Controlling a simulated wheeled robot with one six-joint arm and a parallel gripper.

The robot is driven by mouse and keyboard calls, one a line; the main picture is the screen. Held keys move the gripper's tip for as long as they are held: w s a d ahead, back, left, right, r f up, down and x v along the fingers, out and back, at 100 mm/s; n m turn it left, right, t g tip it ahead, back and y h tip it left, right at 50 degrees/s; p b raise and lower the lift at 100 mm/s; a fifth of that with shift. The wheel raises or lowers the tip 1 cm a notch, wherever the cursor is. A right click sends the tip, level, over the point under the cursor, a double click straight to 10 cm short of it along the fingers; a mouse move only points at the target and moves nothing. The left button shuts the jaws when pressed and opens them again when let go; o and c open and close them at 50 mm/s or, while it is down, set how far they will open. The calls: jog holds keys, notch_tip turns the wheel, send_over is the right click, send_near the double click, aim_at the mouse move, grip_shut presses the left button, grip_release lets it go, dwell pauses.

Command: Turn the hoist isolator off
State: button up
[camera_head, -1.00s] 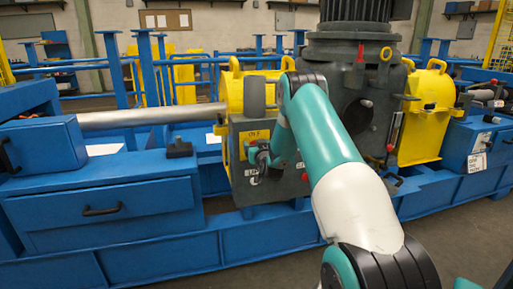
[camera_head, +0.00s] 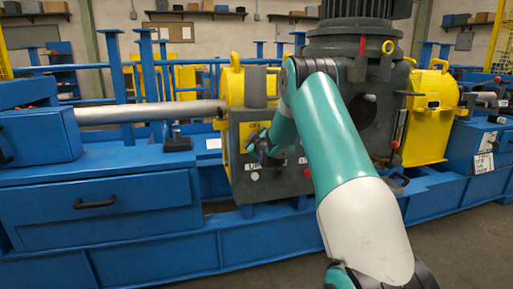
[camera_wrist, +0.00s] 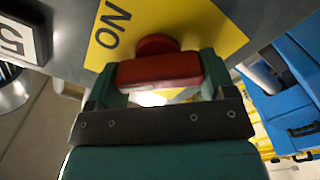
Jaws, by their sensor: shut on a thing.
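The isolator's red handle (camera_wrist: 158,70) is between my gripper's fingers (camera_wrist: 160,80) in the wrist view, and they are shut on it. A round red hub (camera_wrist: 157,44) joins it to a yellow plate (camera_wrist: 190,22) marked ON. The handle lies across the picture; any OFF marking is hidden. In the head view the yellow plate (camera_head: 257,130) shows on the front of a dark grey box (camera_head: 238,160). My gripper (camera_head: 258,150) is at that plate and hides the handle there.
The large grey machine housing (camera_head: 350,60) stands behind my arm. A blue drawer cabinet (camera_head: 95,205) is at left, and a yellow guard (camera_head: 430,110) at right.

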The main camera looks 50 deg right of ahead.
jog(key=n+b, duration=0.4)
jog(key=n, duration=0.1)
jog(key=shift+a+f, duration=0.15)
jog(key=shift+f, duration=0.2)
jog(key=shift+w+n+b, duration=0.1)
jog(key=shift+n+b, duration=1.3)
jog(key=shift+n, duration=0.6)
jog(key=o, duration=0.9)
jog(key=shift+a, duration=0.1)
jog(key=v, duration=1.7)
jog(key=shift+s+b, duration=0.25)
jog(key=shift+b, duration=0.05)
